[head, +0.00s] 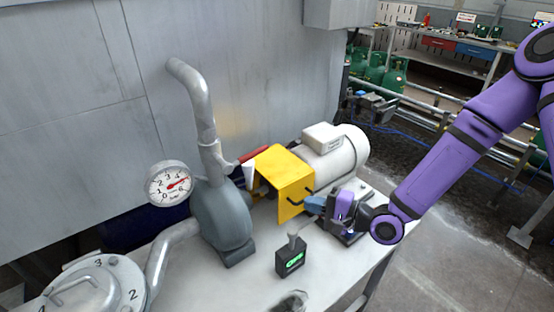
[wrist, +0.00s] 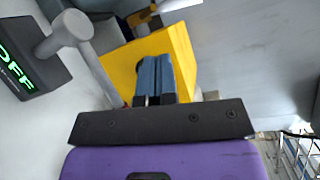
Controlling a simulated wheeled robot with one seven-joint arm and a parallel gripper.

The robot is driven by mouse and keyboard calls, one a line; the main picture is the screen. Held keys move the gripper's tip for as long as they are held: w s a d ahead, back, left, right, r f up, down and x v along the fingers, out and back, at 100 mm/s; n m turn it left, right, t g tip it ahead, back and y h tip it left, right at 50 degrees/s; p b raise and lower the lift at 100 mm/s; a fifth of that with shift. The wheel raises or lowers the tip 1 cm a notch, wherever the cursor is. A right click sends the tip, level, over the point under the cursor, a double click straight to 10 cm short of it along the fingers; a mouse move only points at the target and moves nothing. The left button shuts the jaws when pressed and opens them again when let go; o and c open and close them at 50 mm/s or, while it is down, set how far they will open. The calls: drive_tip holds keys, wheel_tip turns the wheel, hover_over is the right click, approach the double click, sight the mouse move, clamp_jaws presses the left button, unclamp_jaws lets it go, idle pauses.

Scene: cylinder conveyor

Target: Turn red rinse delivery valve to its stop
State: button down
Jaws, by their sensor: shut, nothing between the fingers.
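The red valve handle (head: 253,155) sticks out to the right of the grey discharge pipe (head: 203,115), just above the yellow guard's left top corner. It slants slightly upward to the right. My gripper (head: 309,205) is in front of the right side of the yellow guard (head: 282,182), to the right of and below the red handle and apart from it. Its blue-grey fingers are closed together and empty. The fingertips show against the yellow guard in the wrist view (wrist: 154,62). No clearly red handle shows in the wrist view.
A black switch box (head: 290,258) with a grey knob stands in front of the guard; it reads OFF in the wrist view (wrist: 18,65). The grey pump (head: 222,215), pressure gauge (head: 169,184) and white motor (head: 335,152) surround the guard. A metal wall stands behind.

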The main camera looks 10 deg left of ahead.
sight(246, 158)
drive_tip(key=shift+s+a+m+t+y, duration=0.3)
drive_tip(key=shift+s+a+m+y, duration=0.45)
drive_tip(key=shift+m, duration=0.35)
drive_tip(key=m, duration=0.1)
drive_tip(key=m+y, duration=0.1)
drive_tip(key=t+y, duration=0.1)
drive_tip(key=shift+s+a+r+m, duration=0.2)
drive_tip(key=shift+s+r+m, duration=0.15)
drive_tip(key=shift+m, duration=0.05)
drive_tip(key=m, duration=0.1)
drive_tip(key=m+t+y, duration=0.1)
drive_tip(key=m+t, duration=0.1)
drive_tip(key=shift+s+r, duration=0.35)
drive_tip(key=shift+r, duration=0.05)
drive_tip(key=m+t, duration=0.2)
drive_tip(key=m, duration=0.1)
drive_tip(key=r+m+t, duration=0.1)
drive_tip(key=shift+s+d+m+t+y, duration=0.1)
drive_tip(key=shift+d+m+t+y, duration=0.2)
drive_tip(key=shift+m+y, duration=0.1)
drive_tip(key=s+r+x, duration=0.1)
drive_tip(key=r+x, duration=0.1)
drive_tip(key=x, duration=1)
drive_tip(key=shift+r, duration=0.25)
drive_tip(key=shift+s, duration=0.1)
drive_tip(key=shift+d+r+n+g, duration=0.1)
drive_tip(key=shift+r+n+g, duration=0.2)
drive_tip(key=shift+n+g, duration=0.15)
